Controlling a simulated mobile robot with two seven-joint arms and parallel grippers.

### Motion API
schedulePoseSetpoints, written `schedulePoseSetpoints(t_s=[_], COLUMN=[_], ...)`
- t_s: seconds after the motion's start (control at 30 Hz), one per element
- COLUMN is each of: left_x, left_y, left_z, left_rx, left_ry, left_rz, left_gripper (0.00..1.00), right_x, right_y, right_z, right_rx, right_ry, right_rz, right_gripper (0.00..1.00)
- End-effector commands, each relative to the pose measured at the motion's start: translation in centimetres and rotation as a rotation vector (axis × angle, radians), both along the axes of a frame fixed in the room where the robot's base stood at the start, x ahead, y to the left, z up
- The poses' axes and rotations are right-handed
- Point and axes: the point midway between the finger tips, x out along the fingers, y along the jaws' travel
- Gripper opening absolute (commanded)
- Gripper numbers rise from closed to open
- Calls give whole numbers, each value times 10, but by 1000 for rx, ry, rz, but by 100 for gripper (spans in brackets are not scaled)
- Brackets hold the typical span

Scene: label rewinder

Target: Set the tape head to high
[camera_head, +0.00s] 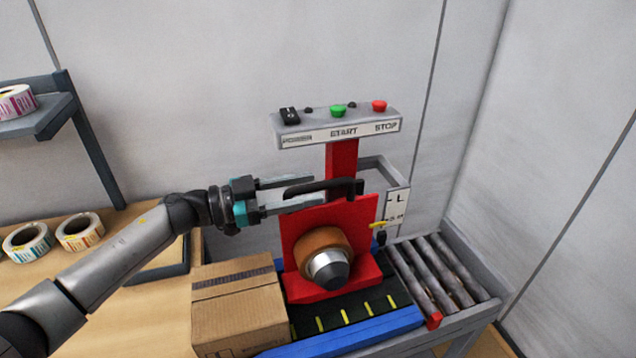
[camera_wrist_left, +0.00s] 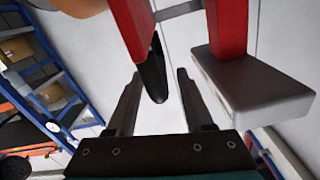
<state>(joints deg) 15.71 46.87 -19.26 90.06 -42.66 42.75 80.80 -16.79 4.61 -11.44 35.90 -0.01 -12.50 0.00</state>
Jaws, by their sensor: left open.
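The tape head (camera_head: 300,225) is a red plate on a red column, with a brown roll (camera_head: 318,248) and a grey cone on its front. A black handle (camera_head: 335,187) sticks out left from its top. A yellow pointer (camera_head: 379,225) at its right side sits by the lower part of a white scale card (camera_head: 396,207), below the "L" mark. My left gripper (camera_head: 302,191) is open, its fingers reaching above and below the handle's left end. In the left wrist view, the handle (camera_wrist_left: 154,72) lies between the fingers (camera_wrist_left: 158,85), nearer the left one. I cannot tell whether they touch.
A control box (camera_head: 338,130) with a black switch, green START and red STOP buttons is above the head. A cardboard box (camera_head: 238,305) stands on the blue-edged conveyor. Rollers (camera_head: 447,270) are at right, and label rolls (camera_head: 80,232) lie on the left table.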

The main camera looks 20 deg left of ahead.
Motion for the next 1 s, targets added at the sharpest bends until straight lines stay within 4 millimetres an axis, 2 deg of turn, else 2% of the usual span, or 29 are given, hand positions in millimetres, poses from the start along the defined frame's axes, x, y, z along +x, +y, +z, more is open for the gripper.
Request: schedulePoseSetpoints(t_s=[0.03,0.2,0.57,1.0], left_x=[5,14,17,17], left_y=[-8,-20,-25,-24], left_z=[2,1,0,0], left_rx=[-3,-1,1,1], left_ry=[-3,-1,1,1], left_rz=[-2,1,0,0], left_gripper=[52,52,52,4], right_x=[-1,-4,-10,-10], right_y=[0,0,-1,-1], right_z=[2,3,2,2], right_rx=[0,-1,-2,-2], right_ry=[1,7,17,18], right_rz=[0,1,1,1], right_gripper=[0,0,0,0])
